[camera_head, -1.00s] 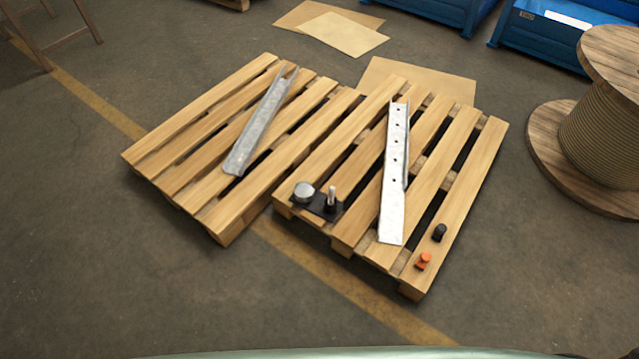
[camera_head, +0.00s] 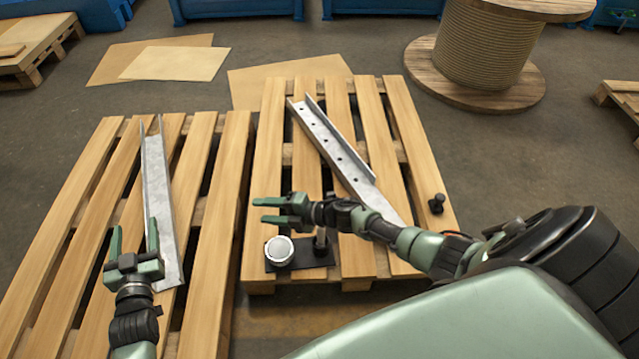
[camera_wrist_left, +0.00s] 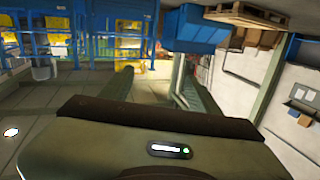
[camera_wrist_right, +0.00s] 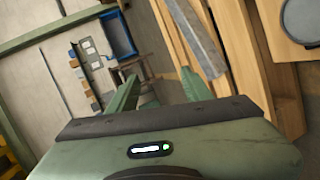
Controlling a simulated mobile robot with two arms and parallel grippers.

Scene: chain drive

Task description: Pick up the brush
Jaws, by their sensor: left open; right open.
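I cannot make out a clear brush. My right gripper (camera_head: 260,210) is open and empty, pointing left above the pallet, beyond the tin in the picture. My left gripper (camera_head: 134,228) is open and empty over the left pallet. The right wrist view shows a round grey disc (camera_wrist_right: 303,18) at its top right.
Metal channels lie on the left pallet (camera_head: 222,190) and right pallet (camera_head: 385,115); the right channel (camera_head: 335,150) passes behind my right forearm. A black knob (camera_head: 437,203) stands at the right pallet's right side. A cable spool (camera_head: 490,45) stands behind it.

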